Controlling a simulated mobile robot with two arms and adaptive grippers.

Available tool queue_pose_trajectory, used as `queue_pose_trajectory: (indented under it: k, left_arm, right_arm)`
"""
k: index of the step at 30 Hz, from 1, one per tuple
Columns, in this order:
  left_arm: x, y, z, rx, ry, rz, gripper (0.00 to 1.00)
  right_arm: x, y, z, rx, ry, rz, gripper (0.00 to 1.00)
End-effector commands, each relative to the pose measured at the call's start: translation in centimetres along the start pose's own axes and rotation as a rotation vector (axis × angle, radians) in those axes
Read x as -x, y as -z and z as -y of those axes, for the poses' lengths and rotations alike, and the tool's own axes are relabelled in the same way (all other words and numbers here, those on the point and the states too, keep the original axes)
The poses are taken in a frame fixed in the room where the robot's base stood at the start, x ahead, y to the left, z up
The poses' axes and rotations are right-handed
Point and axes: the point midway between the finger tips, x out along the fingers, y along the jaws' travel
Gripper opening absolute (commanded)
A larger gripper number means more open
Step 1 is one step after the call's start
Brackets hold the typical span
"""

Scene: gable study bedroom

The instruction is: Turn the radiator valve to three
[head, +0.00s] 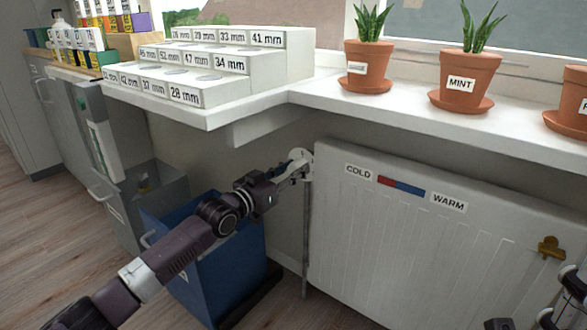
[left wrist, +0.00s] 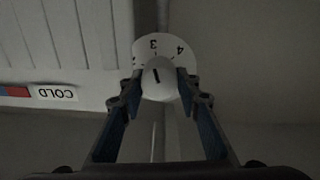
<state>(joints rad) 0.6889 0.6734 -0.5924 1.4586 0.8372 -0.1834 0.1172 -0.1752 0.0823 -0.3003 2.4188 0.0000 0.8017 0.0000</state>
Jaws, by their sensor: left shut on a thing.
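The white radiator valve (head: 300,154) is at the upper left corner of the white radiator (head: 400,235). My left gripper (head: 296,172) reaches it from the left and is shut on its knob. In the left wrist view the round white knob (left wrist: 158,82) sits between the two fingertips of my left gripper (left wrist: 158,88). Its short black mark leans slightly left at the top, roughly toward the 3. The pale dial (left wrist: 165,48) behind it shows 3 and 4, with a 2 partly hidden at left. Dark parts of mine show at the lower right of the head view; that gripper's jaws are unclear.
A white sill (head: 330,105) overhangs the radiator, bearing potted plants (head: 462,83) and stepped, labelled white blocks (head: 225,92). A blue bin (head: 205,265) stands below my left arm. A cold-to-warm label (head: 402,186) and brass clip (head: 550,247) are on the radiator.

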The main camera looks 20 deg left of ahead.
Motion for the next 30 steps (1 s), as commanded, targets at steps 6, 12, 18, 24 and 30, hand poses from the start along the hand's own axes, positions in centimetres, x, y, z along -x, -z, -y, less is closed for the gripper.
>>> queue_pose_trajectory:
  k: [6,12,18,24,30]
  left_arm:
    - [0.03,-0.39,-0.02,-0.014,0.000,0.007,0.06]
    - [0.03,-0.40,-0.02,-0.014,0.000,0.007,0.06]
    - [0.03,-0.35,-0.02,-0.013,0.000,0.007,0.44]
    - [0.01,-0.16,-0.02,-0.013,0.000,0.003,0.48]
    - [0.38,-0.16,-0.03,-0.013,-0.001,0.003,0.48]
  right_arm:
    - [0.15,-0.15,0.06,0.000,0.004,0.008,0.25]
    - [0.16,-0.17,0.07,0.000,0.005,0.008,0.25]
    - [0.15,-0.18,0.06,0.000,0.005,0.008,0.25]
    - [0.10,-0.17,0.03,0.000,0.003,0.006,0.25]
    - [0.01,-0.16,-0.08,0.001,-0.003,0.004,0.25]
